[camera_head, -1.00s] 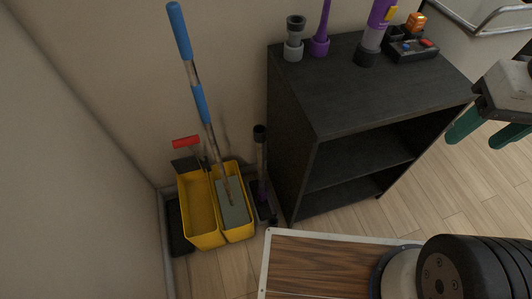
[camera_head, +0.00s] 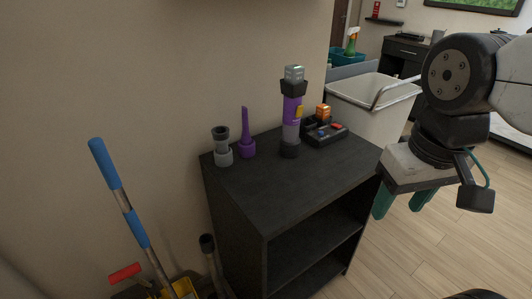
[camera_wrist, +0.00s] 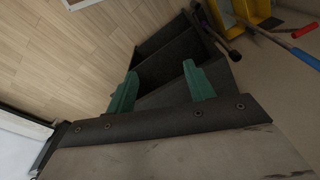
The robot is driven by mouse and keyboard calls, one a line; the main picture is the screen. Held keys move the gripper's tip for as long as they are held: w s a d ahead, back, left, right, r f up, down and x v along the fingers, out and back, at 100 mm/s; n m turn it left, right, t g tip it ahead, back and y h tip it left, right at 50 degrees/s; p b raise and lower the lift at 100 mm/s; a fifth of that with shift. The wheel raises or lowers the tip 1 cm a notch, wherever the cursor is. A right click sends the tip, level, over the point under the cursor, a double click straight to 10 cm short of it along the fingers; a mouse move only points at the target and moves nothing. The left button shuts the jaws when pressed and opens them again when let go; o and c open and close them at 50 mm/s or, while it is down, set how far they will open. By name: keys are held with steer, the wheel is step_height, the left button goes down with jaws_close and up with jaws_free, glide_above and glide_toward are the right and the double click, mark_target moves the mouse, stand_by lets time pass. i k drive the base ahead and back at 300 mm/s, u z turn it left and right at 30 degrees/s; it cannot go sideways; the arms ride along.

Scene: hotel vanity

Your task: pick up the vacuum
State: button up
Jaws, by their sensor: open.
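A purple and grey handheld vacuum (camera_head: 291,112) stands upright on top of a black shelf unit (camera_head: 262,207), towards its back right. My gripper (camera_head: 398,204) is open and empty, to the right of the shelf and apart from the vacuum. Its green fingers (camera_wrist: 163,92) point down and spread apart in the wrist view, with the dark shelf unit (camera_wrist: 165,60) beyond them. The vacuum cannot be made out in the wrist view.
A grey nozzle (camera_head: 222,147) and a purple crevice tool (camera_head: 247,136) stand left of the vacuum. A small black tray with coloured pieces (camera_head: 323,132) sits right of it. A blue-handled mop (camera_head: 121,200) leans left of the shelf. A white bin (camera_head: 365,100) stands behind.

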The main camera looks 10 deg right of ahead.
mark_target(294, 94)
steer(key=z, duration=1.3)
steer(key=i, duration=0.45)
steer(key=u, duration=2.55)
